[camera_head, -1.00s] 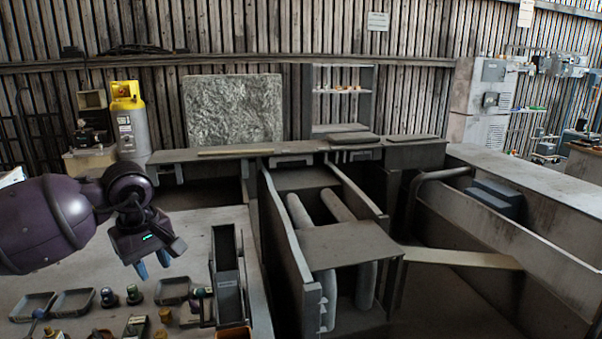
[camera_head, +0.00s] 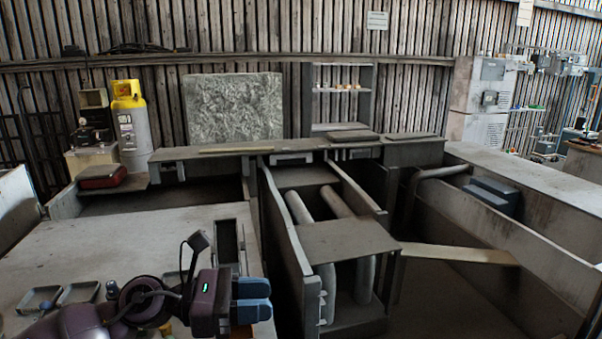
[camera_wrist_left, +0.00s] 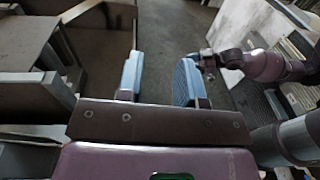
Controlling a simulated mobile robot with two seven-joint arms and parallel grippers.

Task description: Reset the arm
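My left arm (camera_head: 75,322) comes in low from the left in the head view. My left gripper (camera_head: 262,299) is low over the front of the pale bench, its blue fingers pointing right. In the left wrist view a clear gap shows between the two blue fingers of the left gripper (camera_wrist_left: 160,80), and nothing is between them. The gripper is open and empty. A purple arm, apparently my right one (camera_wrist_left: 265,65), shows at the right of that view, partly behind a finger.
The pale bench (camera_head: 130,250) is bare behind the arm. Two small trays (camera_head: 78,292) lie left of it. A dark upright holder (camera_head: 228,245) stands close behind the gripper. The partitioned frame with rollers (camera_head: 340,245) is to the right. A red case (camera_head: 102,177) sits at the back left.

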